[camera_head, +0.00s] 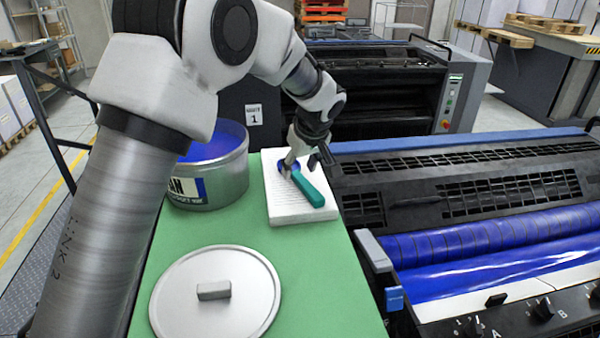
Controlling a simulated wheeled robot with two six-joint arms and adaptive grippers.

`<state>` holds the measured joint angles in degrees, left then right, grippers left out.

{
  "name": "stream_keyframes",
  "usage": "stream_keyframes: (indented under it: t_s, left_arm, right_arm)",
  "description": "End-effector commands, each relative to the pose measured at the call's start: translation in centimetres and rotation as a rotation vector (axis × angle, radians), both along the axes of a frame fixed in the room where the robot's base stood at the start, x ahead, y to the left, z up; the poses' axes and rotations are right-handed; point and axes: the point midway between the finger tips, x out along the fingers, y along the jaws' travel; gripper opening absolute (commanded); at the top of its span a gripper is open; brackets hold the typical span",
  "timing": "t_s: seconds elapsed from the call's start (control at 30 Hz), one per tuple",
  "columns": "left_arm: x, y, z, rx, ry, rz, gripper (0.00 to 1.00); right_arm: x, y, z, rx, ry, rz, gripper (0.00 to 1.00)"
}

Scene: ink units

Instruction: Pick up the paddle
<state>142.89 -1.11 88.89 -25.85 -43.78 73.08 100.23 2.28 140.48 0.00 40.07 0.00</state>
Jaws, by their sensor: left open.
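The paddle (310,190) lies on a white ribbed pad (303,215) on the green table top. Its teal handle points toward the lower right, and a blue part shows at its upper left end. My left gripper (301,164) is over the upper end of the paddle, with its fingers apart and open. The gripper partly hides the blue end. I cannot tell whether the fingers touch the paddle. My right gripper is not in view.
A large ink tin (222,183) with blue ink stands left of the pad. Its round grey lid (216,300) lies at the front of the green table (310,275). A printing machine with a blue roller (480,240) borders the table on the right.

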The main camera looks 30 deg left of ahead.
Motion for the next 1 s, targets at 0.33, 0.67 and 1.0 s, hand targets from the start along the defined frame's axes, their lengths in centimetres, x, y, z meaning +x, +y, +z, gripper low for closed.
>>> stream_keyframes:
  t_s: [0.33, 0.67, 1.0]
  left_arm:
    - [1.2, 1.0, -3.9, 0.000, 0.003, 0.000, 0.54]
    - [1.2, 0.9, -4.0, 0.000, 0.003, 0.000, 0.54]
    - [1.2, 0.9, -4.0, 0.000, 0.003, 0.000, 0.00]
  right_arm:
    - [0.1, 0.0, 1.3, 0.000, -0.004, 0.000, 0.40]
    - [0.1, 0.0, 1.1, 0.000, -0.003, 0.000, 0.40]
    - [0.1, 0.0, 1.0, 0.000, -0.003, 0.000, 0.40]
